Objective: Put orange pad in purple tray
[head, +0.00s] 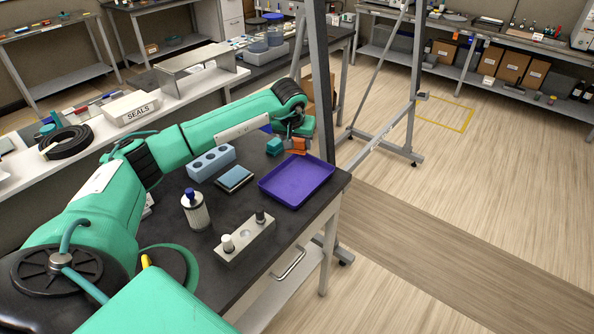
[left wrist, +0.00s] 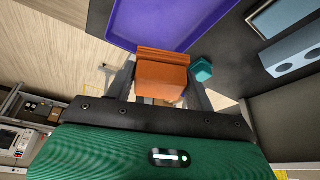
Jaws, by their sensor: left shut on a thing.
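The orange pad (head: 298,146) is a small orange block held in my left gripper (head: 299,133). In the left wrist view the orange pad (left wrist: 161,75) sits between the two fingers of my left gripper (left wrist: 160,92). The fingers are shut on it. The purple tray (head: 297,181) lies flat and empty at the right end of the dark bench. In the head view the pad is at the tray's far edge; I cannot tell its exact height. The purple tray (left wrist: 165,14) also shows beyond the pad in the left wrist view. My right gripper is not in view.
A teal block (head: 273,146) is left of the tray, close to my left gripper.

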